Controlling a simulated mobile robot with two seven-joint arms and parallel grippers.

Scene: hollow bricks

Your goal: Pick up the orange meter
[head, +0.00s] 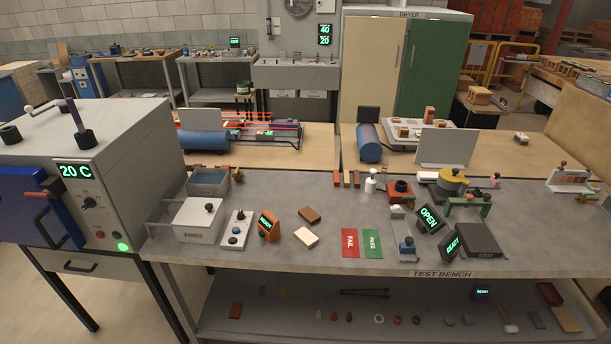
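The orange meter (265,232) stands on the grey test bench (330,260), left of the bench's middle. It has an orange body and a tilted black face with green lit text. A white control box with knobs (236,231) is close on its left. A brown brick (309,215) and a cream brick (306,237) lie to its right, apart from it. Neither of my grippers is in view.
A grey oven-like machine (110,150) with a 20 C display stands at the left. Red FAIL (349,243) and green PASS (372,243) plates lie right of the bricks. Several devices crowd the bench's right side. Bare bench lies in front of the meter.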

